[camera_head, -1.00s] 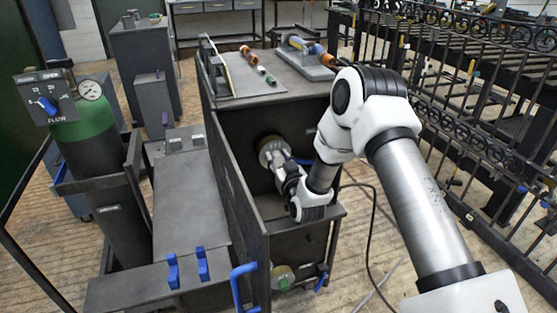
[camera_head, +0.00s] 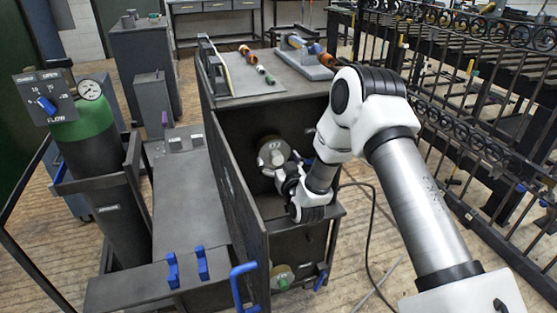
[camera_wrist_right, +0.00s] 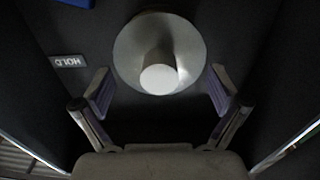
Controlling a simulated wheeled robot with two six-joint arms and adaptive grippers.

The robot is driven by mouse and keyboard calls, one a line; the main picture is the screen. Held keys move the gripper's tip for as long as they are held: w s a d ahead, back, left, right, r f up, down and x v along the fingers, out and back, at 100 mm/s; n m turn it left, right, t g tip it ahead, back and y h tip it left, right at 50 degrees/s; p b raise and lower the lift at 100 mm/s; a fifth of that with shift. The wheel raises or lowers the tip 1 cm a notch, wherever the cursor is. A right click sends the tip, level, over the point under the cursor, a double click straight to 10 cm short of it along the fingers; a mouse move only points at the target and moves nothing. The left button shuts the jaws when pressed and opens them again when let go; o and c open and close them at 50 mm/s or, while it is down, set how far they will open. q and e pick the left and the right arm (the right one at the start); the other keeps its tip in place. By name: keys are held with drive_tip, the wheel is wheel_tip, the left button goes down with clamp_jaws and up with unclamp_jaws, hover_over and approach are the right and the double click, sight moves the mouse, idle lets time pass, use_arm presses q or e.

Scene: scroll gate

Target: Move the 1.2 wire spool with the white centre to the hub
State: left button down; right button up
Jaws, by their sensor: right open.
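A round spool (camera_head: 265,153) with a pale rim and grey face sits inside the open dark cabinet, against its back wall. Dark marks on its face are too small to read. The right wrist view shows a grey disc (camera_wrist_right: 128,55) with a white round centre (camera_wrist_right: 158,79) pointing at the camera. My right gripper (camera_wrist_right: 160,90) is open, its fingers apart on either side below the disc, with nothing between them touching. In the head view the right gripper (camera_head: 285,172) is just right of and in front of the spool, covering part of it. My left gripper is out of view.
A second spool (camera_head: 282,277) shows low in the cabinet. The cabinet door (camera_head: 232,185) with a blue handle (camera_head: 243,285) stands open at left. A green gas cylinder (camera_head: 85,125) stands left; an iron fence is at right.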

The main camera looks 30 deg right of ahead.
drive_tip(key=v, duration=1.2)
